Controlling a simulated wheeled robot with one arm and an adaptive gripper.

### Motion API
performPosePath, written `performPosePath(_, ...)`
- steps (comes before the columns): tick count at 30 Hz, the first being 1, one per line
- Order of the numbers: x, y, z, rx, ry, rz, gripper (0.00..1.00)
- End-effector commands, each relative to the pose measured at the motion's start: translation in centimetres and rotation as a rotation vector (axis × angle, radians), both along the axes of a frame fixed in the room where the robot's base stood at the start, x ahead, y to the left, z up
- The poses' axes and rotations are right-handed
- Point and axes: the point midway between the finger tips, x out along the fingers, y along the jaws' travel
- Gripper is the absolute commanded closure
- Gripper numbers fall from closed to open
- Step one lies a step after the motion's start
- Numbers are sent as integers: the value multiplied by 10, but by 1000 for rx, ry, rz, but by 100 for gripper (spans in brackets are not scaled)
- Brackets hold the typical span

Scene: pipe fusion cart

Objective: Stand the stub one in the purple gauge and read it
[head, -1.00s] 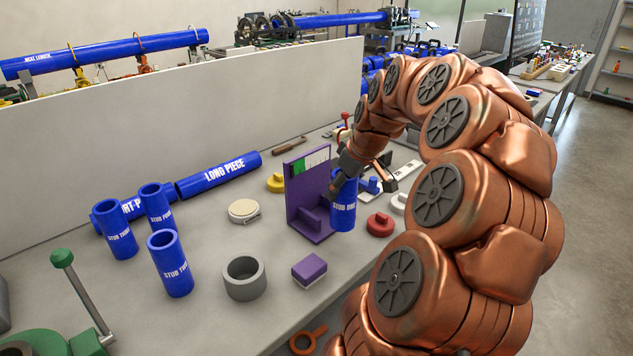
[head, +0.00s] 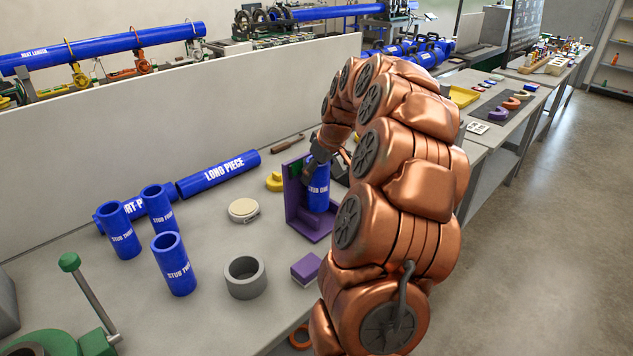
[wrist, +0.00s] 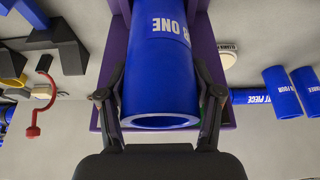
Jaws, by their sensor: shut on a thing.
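Stub one (head: 318,194) is a short blue pipe with white lettering, held upright. My gripper (head: 322,160) is shut on its upper end from above. The purple gauge (head: 296,192) has an upright back plate and a flat base. Stub one is in front of the back plate and over the base; I cannot tell whether its lower end touches the base. In the wrist view, stub one (wrist: 160,75) lies between both fingers of my gripper (wrist: 160,100), with the purple gauge (wrist: 112,45) behind and on both sides of it. The gauge's scale is mostly hidden.
Stub two (head: 174,265), stub three (head: 119,232) and stub four (head: 158,208) stand to the left. A long blue pipe (head: 218,174) lies behind. A grey ring (head: 245,278), purple block (head: 306,268) and cream disc (head: 243,210) are near the gauge.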

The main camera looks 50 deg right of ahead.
Motion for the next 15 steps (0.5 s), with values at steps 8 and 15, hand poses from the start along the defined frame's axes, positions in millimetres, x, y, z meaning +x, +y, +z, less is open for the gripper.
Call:
performPosePath(8, 0, 1, -22, 3, 3, 1, 79)
performPosePath(15, 1, 0, -34, -1, -1, 0, 79)
